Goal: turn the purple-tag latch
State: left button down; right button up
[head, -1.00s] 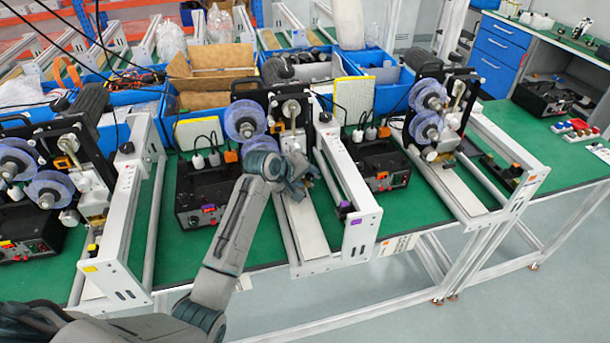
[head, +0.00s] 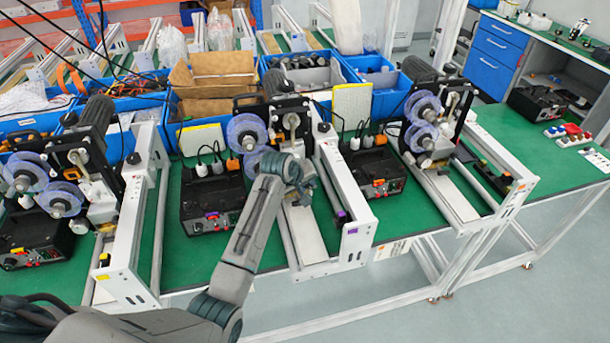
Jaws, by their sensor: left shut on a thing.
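The purple-tag machine is the middle coder (head: 358,241), with a white frame and a purple tag on its front end plate. A black control box (head: 200,206) with a purple label stands to its left. My left gripper (head: 304,190) is at this coder, below its reels and over the white bed. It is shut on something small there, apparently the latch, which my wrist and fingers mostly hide. The latch's angle cannot be told. My right gripper is not in view.
Similar coders stand to the left (head: 131,242) and right (head: 478,197) on the green bench. Purple film reels (head: 246,131) sit just above my wrist. Blue bins (head: 386,100) line the back. Grey floor is open in front.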

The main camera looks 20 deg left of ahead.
pick_arm(q)
jog(key=shift+w+d+r+m+g+y+p, duration=0.1)
jog(key=shift+w+d+m+g+y+p, duration=0.1)
jog(key=shift+g+y+p, duration=0.6)
jog(key=shift+w+d+r+m+g+y+p, duration=0.1)
jog(key=shift+d+m+g+y+p, duration=0.1)
jog(key=shift+g+y+p, duration=0.55)
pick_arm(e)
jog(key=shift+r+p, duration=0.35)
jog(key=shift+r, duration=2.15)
pick_arm(q)
jog(key=shift+t, duration=0.25)
jog(key=c, duration=1.3)
grip_release()
jog(key=shift+o, duration=0.2)
jog(key=b+v, duration=0.3)
jog(key=v, duration=0.7)
jog(key=shift+r+b, duration=0.35)
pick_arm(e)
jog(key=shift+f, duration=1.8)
pick_arm(q)
jog(key=shift+s+d, duration=0.15)
